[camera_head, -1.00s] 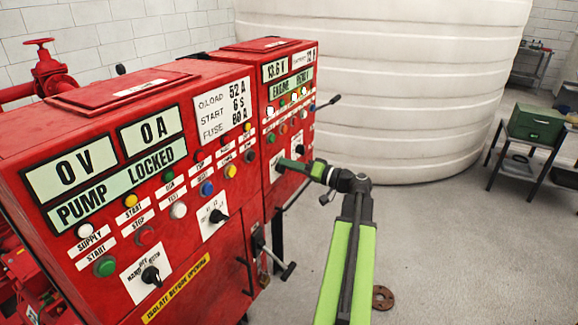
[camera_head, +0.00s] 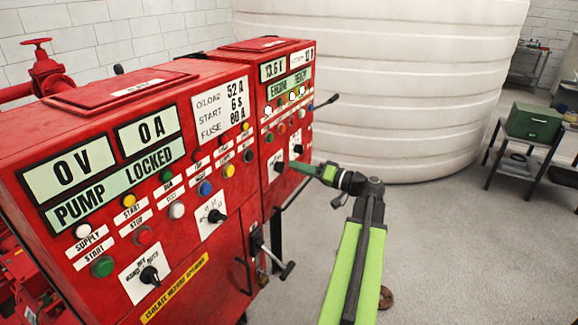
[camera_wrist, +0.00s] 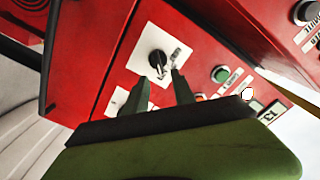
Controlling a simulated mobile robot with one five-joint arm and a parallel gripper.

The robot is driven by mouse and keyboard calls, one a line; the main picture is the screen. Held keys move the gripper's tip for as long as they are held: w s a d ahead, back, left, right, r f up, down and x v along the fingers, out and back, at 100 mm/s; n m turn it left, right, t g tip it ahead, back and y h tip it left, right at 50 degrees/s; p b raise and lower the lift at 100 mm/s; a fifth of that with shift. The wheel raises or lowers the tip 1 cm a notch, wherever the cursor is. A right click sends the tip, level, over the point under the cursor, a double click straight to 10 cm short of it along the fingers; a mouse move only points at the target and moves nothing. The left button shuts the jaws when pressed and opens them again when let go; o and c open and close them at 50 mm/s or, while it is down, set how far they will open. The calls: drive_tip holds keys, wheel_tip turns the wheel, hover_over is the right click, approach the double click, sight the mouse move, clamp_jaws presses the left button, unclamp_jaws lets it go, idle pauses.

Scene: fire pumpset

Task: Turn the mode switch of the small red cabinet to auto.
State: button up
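The small red cabinet (camera_head: 287,185) stands beyond the large one, with a screen reading "ENGINE READY". Two black rotary switches on white plates sit low on its front: the left switch (camera_head: 279,167) and the right switch (camera_head: 297,148). My gripper (camera_head: 291,165) is just in front of the left switch, apparently clear of it. In the wrist view a black knob (camera_wrist: 157,61) on a white plate lies ahead of my fingertips (camera_wrist: 160,78), which are spread and empty. A finger partly hides another white plate (camera_wrist: 117,101). The plate lettering is too blurred to read.
A large white tank (camera_head: 390,90) stands behind. A green box (camera_head: 533,122) sits on a table at right. The floor at right is mostly clear.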

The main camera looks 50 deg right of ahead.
drive_tip(key=v, duration=1.3)
drive_tip(key=shift+s+f, duration=0.1)
